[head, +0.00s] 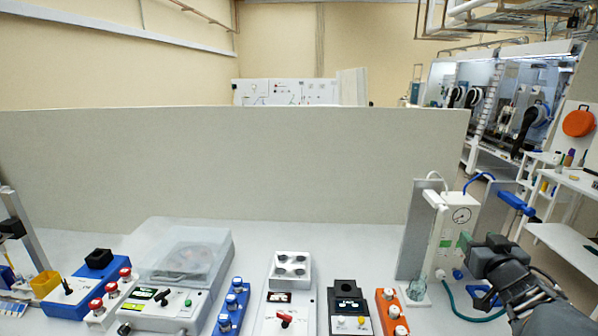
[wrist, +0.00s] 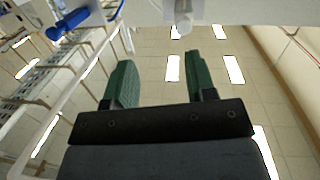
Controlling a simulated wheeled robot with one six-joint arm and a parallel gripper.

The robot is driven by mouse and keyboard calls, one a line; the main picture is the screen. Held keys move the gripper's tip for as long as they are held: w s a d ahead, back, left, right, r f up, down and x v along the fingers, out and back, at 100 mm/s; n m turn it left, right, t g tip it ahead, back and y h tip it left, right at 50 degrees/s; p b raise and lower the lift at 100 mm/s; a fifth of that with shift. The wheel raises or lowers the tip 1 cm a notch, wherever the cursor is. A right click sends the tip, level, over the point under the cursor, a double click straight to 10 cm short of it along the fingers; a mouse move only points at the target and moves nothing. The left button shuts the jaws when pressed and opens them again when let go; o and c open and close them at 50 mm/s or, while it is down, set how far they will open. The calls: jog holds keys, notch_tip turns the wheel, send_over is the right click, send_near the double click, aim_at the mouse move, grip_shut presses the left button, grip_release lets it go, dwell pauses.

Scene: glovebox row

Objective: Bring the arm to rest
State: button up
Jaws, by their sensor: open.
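My arm (head: 535,300) reaches in from the lower right of the head view. My gripper (head: 466,243) is beside the white gauge unit (head: 459,216), with a green finger in front of its lower part; I cannot tell if they touch. In the wrist view my gripper (wrist: 162,75) shows two green fingers, spread apart with nothing between them. A white part with a pale nozzle (wrist: 184,12) lies beyond the fingertips at the top, and a blue handle (wrist: 68,24) is at the upper left.
Blue handle parts (head: 515,202), a grey upright plate (head: 413,232) and a green hose (head: 470,318) are close around my gripper. Several bench devices stand to the left, including a clear-lidded machine (head: 190,258) and a red-knobbed box (head: 286,308). A grey partition (head: 230,165) runs behind.

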jog(key=s+d+f+m+g+h, duration=0.3)
jog(key=d+f+g+h, duration=0.1)
jog(key=f, duration=0.1)
jog(key=s+a+f+m+g, duration=0.1)
jog(key=s+a+f+g, duration=0.3)
jog(key=g, duration=0.1)
jog(key=s+a+f+n+g+y, duration=0.1)
jog(key=a+n+y, duration=0.1)
jog(key=a, duration=0.7)
jog(key=s+a+n+g+y, duration=0.1)
jog(key=s+a+n+y, duration=0.1)
jog(key=a, duration=0.7)
jog(key=s+a+f+n+g+y, duration=0.1)
jog(key=a+y, duration=0.3)
jog(key=a, duration=0.5)
jog(key=shift+s+f+n, duration=0.3)
jog(key=shift+s+n, duration=0.1)
jog(key=shift+s, duration=0.2)
